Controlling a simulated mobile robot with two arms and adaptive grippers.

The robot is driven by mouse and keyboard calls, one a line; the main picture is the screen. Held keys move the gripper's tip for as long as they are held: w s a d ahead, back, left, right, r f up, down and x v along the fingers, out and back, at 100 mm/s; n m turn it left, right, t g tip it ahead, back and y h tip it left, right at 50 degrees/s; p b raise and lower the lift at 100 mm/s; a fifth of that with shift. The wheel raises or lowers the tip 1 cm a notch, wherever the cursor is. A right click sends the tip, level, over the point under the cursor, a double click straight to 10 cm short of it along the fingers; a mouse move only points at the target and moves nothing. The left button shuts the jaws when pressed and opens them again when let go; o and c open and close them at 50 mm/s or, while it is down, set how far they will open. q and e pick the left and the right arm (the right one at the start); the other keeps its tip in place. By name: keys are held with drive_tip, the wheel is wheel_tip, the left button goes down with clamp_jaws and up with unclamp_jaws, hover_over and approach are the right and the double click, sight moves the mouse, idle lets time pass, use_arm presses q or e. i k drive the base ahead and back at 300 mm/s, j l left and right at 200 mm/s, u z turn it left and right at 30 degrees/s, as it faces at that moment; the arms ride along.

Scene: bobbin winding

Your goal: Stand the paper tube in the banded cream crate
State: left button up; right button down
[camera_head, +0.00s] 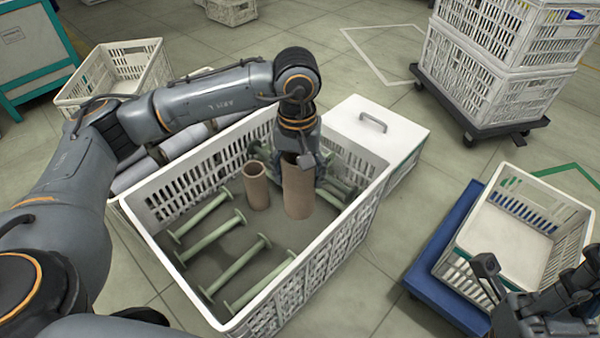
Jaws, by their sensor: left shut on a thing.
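My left gripper (296,152) is shut on the top of a brown paper tube (298,192). The tube is upright inside the large cream crate (345,243); I cannot tell whether its lower end touches the crate floor. A second, shorter-looking brown tube (256,185) stands upright to its left. Several pale green bobbins (235,268) lie on the crate floor. A smaller cream crate (563,258) with a teal band stands empty on a blue dolly at the right. My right gripper (525,290) is partly in view at the lower right, over that crate's near side; its opening is unclear.
A white lidded box (405,135) with a handle adjoins the large crate's far right side. Grey rolls (160,160) lie behind its left side, near another cream crate (150,68). Stacked crates (500,85) stand on a dark dolly (475,120). Floor between the large crate and the blue dolly (425,275) is clear.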

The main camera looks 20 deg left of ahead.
sight(505, 241)
drive_tip(key=z, duration=0.8)
drive_tip(key=i+l+z, duration=0.1)
drive_tip(key=i+z, duration=0.15)
drive_tip(key=z, duration=0.2)
drive_tip(key=i+z, duration=0.3)
drive_tip(key=z, duration=0.15)
drive_tip(key=i, duration=0.45)
